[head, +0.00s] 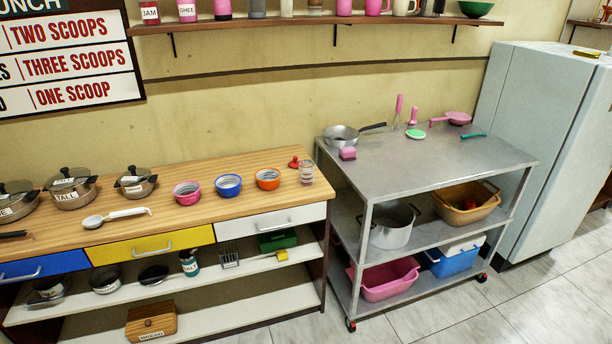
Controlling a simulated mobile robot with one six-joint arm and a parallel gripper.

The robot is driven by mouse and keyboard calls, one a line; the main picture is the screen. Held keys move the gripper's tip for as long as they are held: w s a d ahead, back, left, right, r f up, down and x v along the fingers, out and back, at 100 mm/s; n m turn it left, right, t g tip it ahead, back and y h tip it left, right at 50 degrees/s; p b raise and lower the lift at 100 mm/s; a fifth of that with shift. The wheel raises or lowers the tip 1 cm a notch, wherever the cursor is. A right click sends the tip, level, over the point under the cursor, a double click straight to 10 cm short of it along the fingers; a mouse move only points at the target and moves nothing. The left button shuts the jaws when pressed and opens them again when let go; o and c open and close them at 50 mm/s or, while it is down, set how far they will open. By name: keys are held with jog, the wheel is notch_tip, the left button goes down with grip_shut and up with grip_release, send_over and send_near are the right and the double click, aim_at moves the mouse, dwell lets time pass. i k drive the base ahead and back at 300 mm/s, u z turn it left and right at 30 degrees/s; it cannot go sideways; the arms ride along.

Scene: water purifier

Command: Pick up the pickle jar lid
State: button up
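A small red lid (294,162) with a raised knob lies on the wooden counter (236,200) near its right end, at the back. A clear glass jar (307,173) stands just to the right and in front of it. The jar seems to have no lid on it. No pickle label can be read on either at this size. My gripper is not in this view, so I cannot see its state or its distance from the lid.
An orange bowl (267,179), a blue bowl (228,185) and a pink bowl (187,193) stand left of the lid. A ladle (117,216) and labelled pots (72,187) are further left. A metal trolley (440,165) adjoins the right side. Tiled floor (450,320) is clear in front.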

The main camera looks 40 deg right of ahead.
aim_at(293, 163)
jog(key=k, duration=1.3)
jog(key=u, duration=0.5)
jog(key=i, duration=1.25)
jog(key=z, duration=0.5)
jog(key=i, duration=0.75)
jog(key=z, duration=0.5)
